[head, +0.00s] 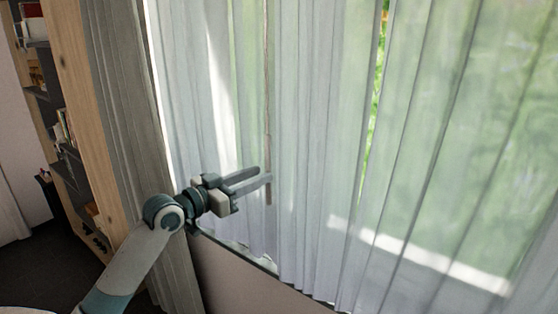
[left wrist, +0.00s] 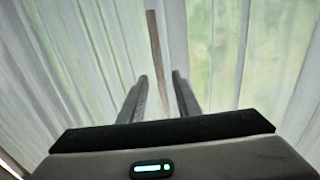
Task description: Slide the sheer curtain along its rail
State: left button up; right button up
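The sheer curtain (head: 308,130) hangs in pale, see-through folds across most of the head view. It also fills the left wrist view (left wrist: 215,50). A thin brown wand (head: 268,110) hangs upright against it. In the left wrist view the wand (left wrist: 156,50) comes down between the finger lines, in front of the curtain. My left gripper (head: 268,178) is open, its two fingers apart and pointing at the wand. Whether the wand lies between the fingertips or just beyond them, I cannot tell. The rail is out of view. My right gripper is not in view.
A grey opaque curtain (head: 130,120) hangs at the left, beside a wooden bookshelf (head: 82,110) with books. A window sill (head: 262,262) runs below the sheer curtain. A narrow gap between panels shows green foliage (head: 377,100) outside.

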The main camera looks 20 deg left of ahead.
pick_arm(q)
jog(key=p+x, duration=0.3)
jog(key=x, duration=0.5)
grip_shut()
